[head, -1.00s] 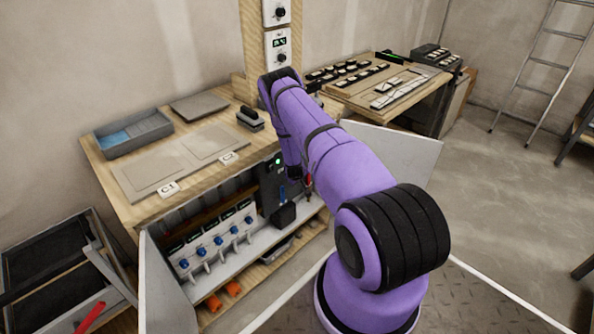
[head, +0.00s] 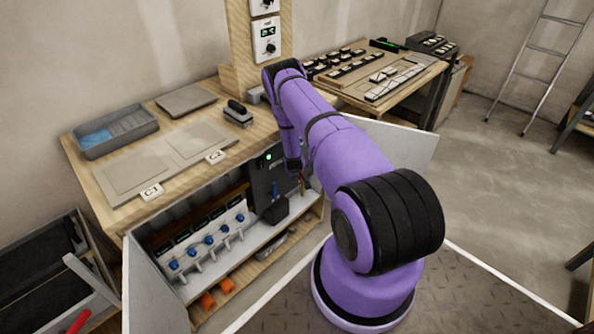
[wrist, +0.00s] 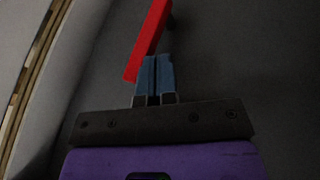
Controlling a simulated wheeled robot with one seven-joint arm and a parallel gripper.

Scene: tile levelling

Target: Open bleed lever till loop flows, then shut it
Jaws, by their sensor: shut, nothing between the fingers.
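A flat red bar (wrist: 150,38), which looks like the bleed lever, stands tilted in the wrist view against a dark grey surface. My gripper (wrist: 153,62) is shut and empty, its blue fingertips right at the lower end of the red bar. I cannot tell whether they touch it. In the head view, my purple arm reaches into the open cabinet under the bench, and my fingers are hard to make out there. A dark unit (head: 268,178) with a green light stands beside my wrist. Whether the loop flows cannot be seen.
A row of blue valves (head: 208,240) sits on the cabinet shelf. The open left door (head: 152,285) and right door (head: 410,152) flank the opening. A black block (head: 275,210) stands near my wrist. The bench top holds a grey tray (head: 117,130). Open floor lies right.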

